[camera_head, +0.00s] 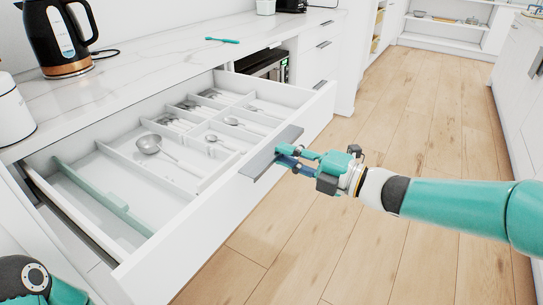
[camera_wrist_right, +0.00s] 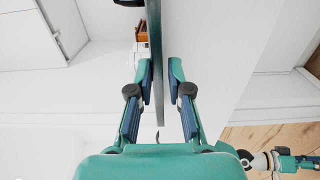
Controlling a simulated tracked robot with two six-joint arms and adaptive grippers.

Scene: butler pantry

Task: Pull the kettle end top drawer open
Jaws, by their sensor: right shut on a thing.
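The top drawer (camera_head: 205,222) below the kettle counter stands pulled well out, its compartments in full view. Its grey bar handle (camera_head: 262,160) sits along the top of the white front. My right gripper (camera_head: 286,158) is shut on the handle near its right end. In the right wrist view the handle (camera_wrist_right: 154,40) runs between the two fingers (camera_wrist_right: 160,80). A part of my left arm shows at the lower left of the head view, without its gripper. A small gripper, apparently my left (camera_wrist_right: 295,161), shows at the lower right of the wrist view; its jaws are unclear.
The black kettle (camera_head: 59,37) stands on the marble counter (camera_head: 130,80). A teal utensil (camera_head: 222,40) lies farther along it. The drawer holds a ladle (camera_head: 149,145) and several spoons among dividers. The wooden floor (camera_head: 420,130) right of the drawer is clear.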

